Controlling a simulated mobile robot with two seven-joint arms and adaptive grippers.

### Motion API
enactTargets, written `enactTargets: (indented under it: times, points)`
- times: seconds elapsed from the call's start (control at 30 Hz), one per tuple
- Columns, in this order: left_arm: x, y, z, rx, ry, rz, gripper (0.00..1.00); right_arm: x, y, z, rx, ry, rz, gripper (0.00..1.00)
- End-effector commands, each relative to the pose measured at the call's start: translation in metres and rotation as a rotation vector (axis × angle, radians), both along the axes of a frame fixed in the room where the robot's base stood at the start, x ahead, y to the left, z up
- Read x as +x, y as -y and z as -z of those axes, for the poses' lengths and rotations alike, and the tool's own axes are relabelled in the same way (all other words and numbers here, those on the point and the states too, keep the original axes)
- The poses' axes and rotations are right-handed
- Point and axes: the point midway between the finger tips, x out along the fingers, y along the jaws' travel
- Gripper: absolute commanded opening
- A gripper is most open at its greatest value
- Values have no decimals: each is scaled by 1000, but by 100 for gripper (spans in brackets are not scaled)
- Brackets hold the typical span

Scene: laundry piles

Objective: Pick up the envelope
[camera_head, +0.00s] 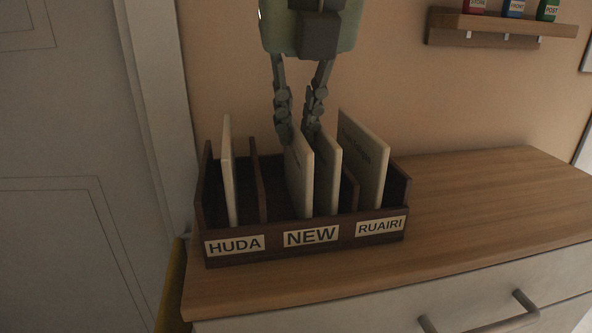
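A dark wooden sorter (284,250) has sections labelled HUDA, NEW and RUAIRI. Two pale envelopes stand upright in the NEW section, a left one (299,180) and a right one (327,175). One envelope (229,175) stands under HUDA, and a larger one with writing (362,160) stands under RUAIRI. My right gripper (299,134) points down over the NEW section, open, with a gap between its fingers. Its fingertips are at the top of the left NEW envelope, apparently one on each side. Whether they touch it I cannot tell. My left gripper is not in view.
The sorter stands on a wooden dresser top (480,200), clear to its right. A small wall shelf (500,28) with little coloured boxes hangs at the upper right. A grey door (70,180) is at the left, and the wall is close behind.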

Motion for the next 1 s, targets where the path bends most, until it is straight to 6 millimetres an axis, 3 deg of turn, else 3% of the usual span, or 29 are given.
enactTargets:
  times: [0.5,0.63,1.0]
  points:
    - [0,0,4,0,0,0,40,0,0,2,1,0,0,13]
    - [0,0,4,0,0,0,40,0,0,2,1,0,0,0]
    - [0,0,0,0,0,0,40,0,0,-1,0,0,0,0]
